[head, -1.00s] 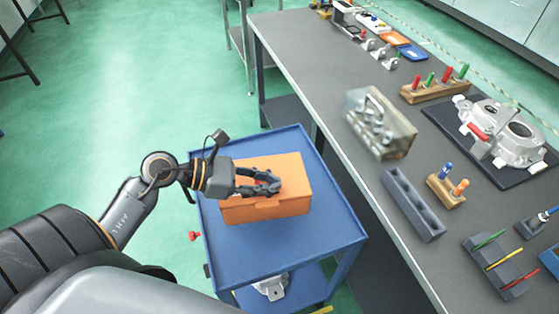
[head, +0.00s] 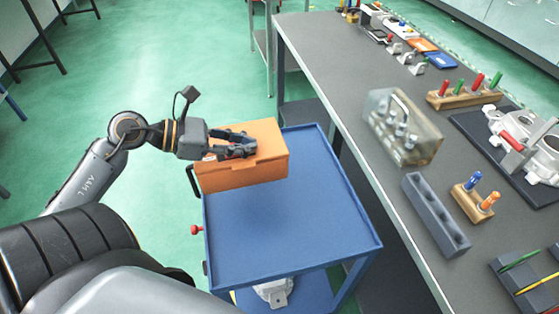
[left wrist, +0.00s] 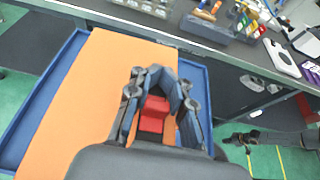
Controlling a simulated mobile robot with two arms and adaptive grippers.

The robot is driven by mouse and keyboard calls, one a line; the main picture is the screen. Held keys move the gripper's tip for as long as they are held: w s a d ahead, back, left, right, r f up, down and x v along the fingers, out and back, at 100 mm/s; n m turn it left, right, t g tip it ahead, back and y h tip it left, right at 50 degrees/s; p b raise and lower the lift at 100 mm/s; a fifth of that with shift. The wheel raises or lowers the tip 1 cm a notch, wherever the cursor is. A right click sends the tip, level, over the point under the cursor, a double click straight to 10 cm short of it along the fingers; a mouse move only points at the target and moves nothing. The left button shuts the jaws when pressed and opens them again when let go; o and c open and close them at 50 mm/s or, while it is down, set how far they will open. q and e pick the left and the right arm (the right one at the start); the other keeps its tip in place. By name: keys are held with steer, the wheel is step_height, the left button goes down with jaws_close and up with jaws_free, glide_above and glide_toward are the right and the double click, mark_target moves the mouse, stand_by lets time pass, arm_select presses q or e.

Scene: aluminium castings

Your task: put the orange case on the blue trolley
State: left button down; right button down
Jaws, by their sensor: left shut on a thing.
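The orange case (head: 245,172) is in my left gripper (head: 240,150), over the far left end of the blue trolley's top (head: 290,230). It hides that corner, and I cannot tell whether it touches the top. In the left wrist view, the fingers (left wrist: 158,100) close around a red part (left wrist: 153,112) at the orange case (left wrist: 100,90). Blue trolley edges (left wrist: 45,100) show on both sides there. A dark gripper-like shape, probably my right gripper (left wrist: 240,138), shows at the right of the left wrist view; its jaw state is unclear.
A grey workbench (head: 330,60) runs along the trolley's right side. It carries a clear case (head: 402,128), a grey slotted block (head: 435,215) and wooden tool holders (head: 462,97). A metal casting (head: 273,292) lies on the trolley's lower shelf. The near part of the trolley top is clear.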

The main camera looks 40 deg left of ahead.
mark_target(274, 143)
arm_select(q)
steer(key=w, duration=0.1)
steer(key=w+d, duration=0.1)
steer(key=w+f, duration=0.1)
steer(key=shift+w+d+p, duration=0.2)
steer(key=shift+w+p, duration=0.05)
steer(key=shift+p, duration=0.1)
steer(key=w+f, duration=0.1)
steer(key=w+d+f, duration=0.1)
steer(key=f, duration=0.1)
steer(key=w+f, duration=0.1)
steer(key=f, duration=0.1)
steer(key=shift+w+d, duration=0.2)
steer(key=shift+w, duration=0.05)
steer(key=f, duration=0.1)
steer(key=f+p, duration=0.1)
steer(key=w+f, duration=0.1)
steer(key=shift+d+f, duration=0.25)
steer(key=shift+f, duration=0.45)
steer(key=shift+s, duration=0.1)
steer(key=shift+f, duration=0.15)
steer(key=c, duration=1.2)
jaws_free()
